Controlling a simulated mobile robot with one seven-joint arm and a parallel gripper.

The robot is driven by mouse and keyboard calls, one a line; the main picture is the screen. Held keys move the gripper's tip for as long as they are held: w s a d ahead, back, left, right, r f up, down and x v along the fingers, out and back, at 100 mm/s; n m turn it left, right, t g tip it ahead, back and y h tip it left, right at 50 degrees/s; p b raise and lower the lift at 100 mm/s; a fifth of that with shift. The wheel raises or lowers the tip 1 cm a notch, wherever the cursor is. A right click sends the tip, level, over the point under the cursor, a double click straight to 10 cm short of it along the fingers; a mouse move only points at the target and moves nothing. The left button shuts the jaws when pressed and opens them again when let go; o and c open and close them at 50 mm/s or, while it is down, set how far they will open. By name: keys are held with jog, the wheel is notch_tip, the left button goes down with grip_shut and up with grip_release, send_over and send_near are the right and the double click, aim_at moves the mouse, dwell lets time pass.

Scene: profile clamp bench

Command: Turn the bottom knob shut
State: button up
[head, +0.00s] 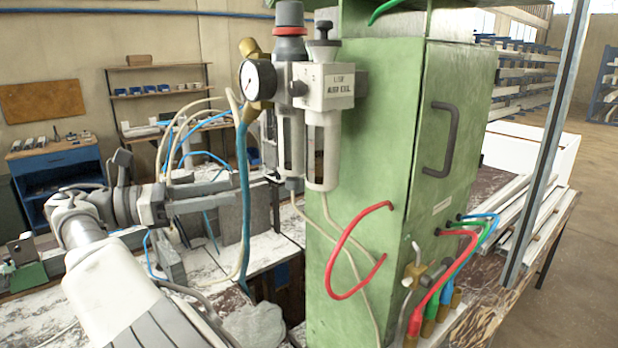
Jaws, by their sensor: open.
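The air unit on the green cabinet has a dark knob with a red ring (289,18) on top, a smaller black knob (323,28) beside it, and a black side knob (298,88). Below its left bowl is a small dark drain fitting (293,186). I cannot tell which of these is the bottom knob or how far any is turned. My gripper (185,212) is at the left, open, apart from the air unit; its fingertips are hard to make out among the hoses.
The green cabinet (372,130) fills the centre. A red hose (340,245) loops from its front; red, green and blue hoses (460,255) hang at its right. A pressure gauge (258,80) and pale and blue hoses crowd the left side. A metal post (548,150) stands right.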

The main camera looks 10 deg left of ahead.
aim_at(293, 182)
jog(key=x, duration=1.7)
jog(key=shift+c, duration=0.2)
grip_shut()
